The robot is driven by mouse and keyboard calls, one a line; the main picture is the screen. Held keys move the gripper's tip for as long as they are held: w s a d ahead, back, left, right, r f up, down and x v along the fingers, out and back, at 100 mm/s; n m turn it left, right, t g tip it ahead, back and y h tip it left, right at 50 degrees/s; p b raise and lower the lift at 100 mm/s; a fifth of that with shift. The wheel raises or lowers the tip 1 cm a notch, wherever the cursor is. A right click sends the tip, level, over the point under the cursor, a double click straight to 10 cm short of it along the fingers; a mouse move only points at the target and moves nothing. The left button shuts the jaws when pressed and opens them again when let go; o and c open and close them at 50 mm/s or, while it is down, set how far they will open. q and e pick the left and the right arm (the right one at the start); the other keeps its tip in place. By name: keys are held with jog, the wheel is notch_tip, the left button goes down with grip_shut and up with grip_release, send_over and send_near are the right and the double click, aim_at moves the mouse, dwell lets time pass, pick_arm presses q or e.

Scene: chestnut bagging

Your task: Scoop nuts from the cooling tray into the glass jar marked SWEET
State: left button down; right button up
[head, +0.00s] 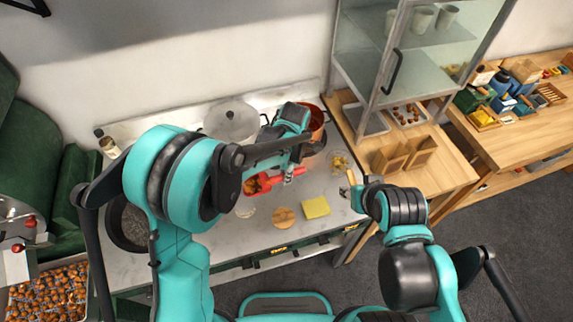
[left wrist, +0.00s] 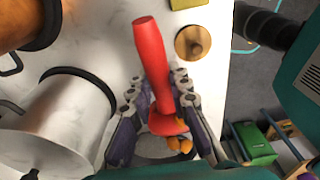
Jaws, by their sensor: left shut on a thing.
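My left gripper (head: 289,178) is shut on the handle of a red scoop (head: 262,183). In the left wrist view its two fingers (left wrist: 168,110) grip the red scoop (left wrist: 150,50) from both sides, and a few orange-brown nuts (left wrist: 181,144) show in its bowl. A clear, pale round vessel (head: 245,211), probably the glass jar, stands just below the scoop bowl in the head view; no SWEET mark is legible. My right gripper (head: 351,190) is at the counter's right edge; its jaw opening is unclear. A tray of nuts (head: 48,293) lies at lower left.
A round wooden lid (head: 284,216) and a yellow note (head: 316,207) lie on the counter. A clear container with yellowish contents (head: 341,163) stands near the right edge. A steel pot (left wrist: 62,122) and copper pot (head: 315,120) stand close to my left gripper. A glass cabinet (head: 415,45) stands behind.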

pick_arm(q)
jog(key=shift+s+a+r+t+h, duration=0.3)
jog(key=shift+a+h, duration=0.15)
jog(key=shift+h, duration=0.25)
jog(key=h, duration=0.1)
jog(key=a+r+h+p, duration=0.1)
jog(key=r+p, duration=0.1)
jog(key=shift+s+a+r+t+h, duration=0.2)
jog(key=shift+s+a+t+h, duration=0.1)
jog(key=shift+t+h, duration=0.1)
jog(key=shift+a+r+h+p, duration=0.25)
jog(key=shift+h+p, duration=0.1)
jog(key=shift+h, duration=0.05)
jog(key=shift+s+a+r+t+h, duration=0.2)
jog(key=shift+a+r+t+h, duration=0.1)
jog(key=shift+a+r+h, duration=0.45)
jog(key=shift+s+a+r+t+h+b, duration=0.25)
jog(key=shift+a+r+h+b, duration=0.25)
jog(key=shift+a+h+b, duration=0.25)
jog(key=shift+s+a+r+t+h+b, duration=0.25)
jog(key=shift+a+r+h+b, duration=0.35)
jog(key=shift+a+h, duration=0.25)
jog(key=shift+s+a+r+t+h+b, duration=0.25)
jog(key=shift+a+r+h+b, duration=0.15)
jog(key=shift+a+h+b, duration=0.4)
jog(key=shift+d, duration=0.1)
